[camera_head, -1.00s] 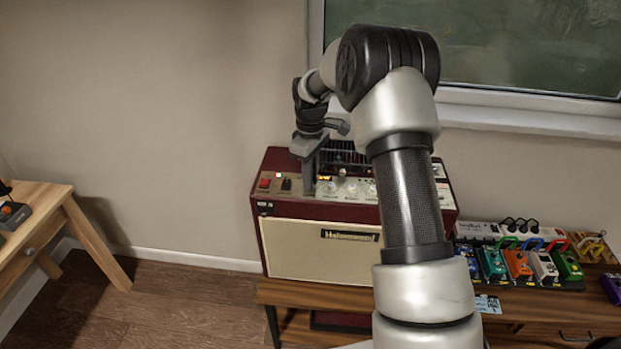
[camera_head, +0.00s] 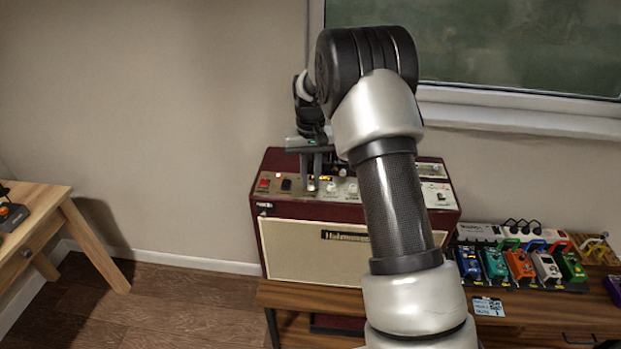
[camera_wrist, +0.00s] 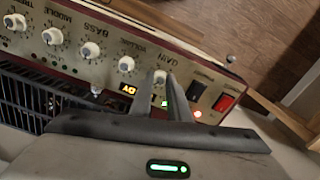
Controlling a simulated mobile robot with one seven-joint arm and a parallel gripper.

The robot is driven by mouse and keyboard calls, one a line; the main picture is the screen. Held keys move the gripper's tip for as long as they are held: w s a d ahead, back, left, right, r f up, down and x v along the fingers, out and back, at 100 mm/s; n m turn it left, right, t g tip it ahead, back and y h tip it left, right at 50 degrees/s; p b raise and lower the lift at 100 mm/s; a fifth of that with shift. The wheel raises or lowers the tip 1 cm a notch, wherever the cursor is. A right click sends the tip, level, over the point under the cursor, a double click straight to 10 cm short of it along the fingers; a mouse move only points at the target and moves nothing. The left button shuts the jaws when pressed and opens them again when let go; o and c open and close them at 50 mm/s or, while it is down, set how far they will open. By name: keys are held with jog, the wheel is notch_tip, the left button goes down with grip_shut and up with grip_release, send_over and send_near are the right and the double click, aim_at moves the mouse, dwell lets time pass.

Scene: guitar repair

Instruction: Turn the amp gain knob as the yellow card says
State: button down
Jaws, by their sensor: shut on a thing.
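The amp (camera_head: 310,248) is dark red with a cream front and stands on the wooden bench. Its top panel carries a row of white knobs. The gain knob (camera_wrist: 160,76) is beside the printed word GAIN in the wrist view. My gripper (camera_wrist: 168,86) is shut on the gain knob, with a finger on each side; the fingers partly hide it. In the head view my gripper (camera_head: 313,182) reaches down to the panel's left part. A small amber readout (camera_wrist: 128,88) glows near the knob. I cannot make out a yellow card in either current view.
The volume knob (camera_wrist: 126,64) is close beside my fingers. A red switch (camera_wrist: 224,101) and a black switch (camera_wrist: 196,91) lie on the other side. Several coloured pedals (camera_head: 520,265) and a small printed card (camera_head: 488,306) are on the bench at right.

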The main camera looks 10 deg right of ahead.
aim_at(310, 183)
jog(key=m, duration=0.5)
jog(key=shift+m, duration=0.3)
dwell(0.4)
jog(key=c, duration=1.7)
grip_release()
jog(key=shift+o, duration=0.2)
jog(key=shift+r, duration=0.1)
notch_tip(310, 183, up, 17)
jog(key=shift+r, duration=0.15)
